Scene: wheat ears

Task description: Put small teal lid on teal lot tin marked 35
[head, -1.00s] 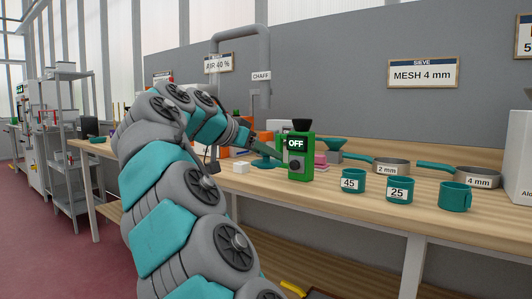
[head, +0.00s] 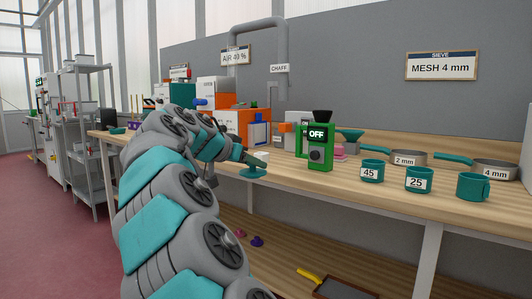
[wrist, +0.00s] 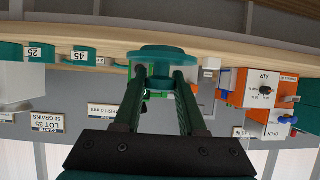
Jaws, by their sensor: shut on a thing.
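My gripper (head: 246,162) is shut on a small teal lid (head: 253,172), held near the bench's front edge, left of the green device. In the wrist view, which is upside down, the lid (wrist: 163,54) lies across the fingertips (wrist: 161,76). A teal tin marked 45 (head: 372,163) and a teal tin marked 25 (head: 419,172) stand on the bench to the right. A third teal vessel (head: 472,187) stands further right; I see no number on it. I cannot read 35 on any tin.
The green device (head: 316,154) reading OFF stands between the lid and the tins. Sieves (head: 408,158) lie behind the tins. Orange and white machines (head: 228,123) stand behind my gripper. A LOT 35 sign (wrist: 47,122) shows in the wrist view. The bench front (head: 330,187) is clear.

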